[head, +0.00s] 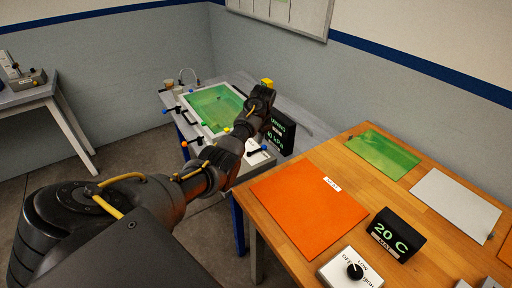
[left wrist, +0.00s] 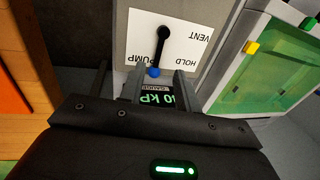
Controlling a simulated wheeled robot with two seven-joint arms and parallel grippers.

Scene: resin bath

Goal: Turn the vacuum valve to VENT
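The vacuum valve (left wrist: 199,40) is a white plate marked VENT, HOLD and PUMP, upside down in the left wrist view. Its black lever (left wrist: 161,48) ends in a blue knob (left wrist: 153,72) and lies along the word PUMP. In the head view the valve plate (head: 256,160) sits at the near right end of the bath bench. My left gripper (left wrist: 164,84) is open, its fingers apart, with the knob just ahead of the tips, closer to the left finger. In the head view my left wrist (head: 258,102) hides the fingers. My right gripper is out of view.
The dark gauge display (head: 279,134) stands beside the valve and shows partly between my fingers. The green resin bath (head: 214,106) with colored clamps lies to the left. A wooden table with an orange sheet (head: 309,207) and a 20 C display (head: 391,236) stands at right.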

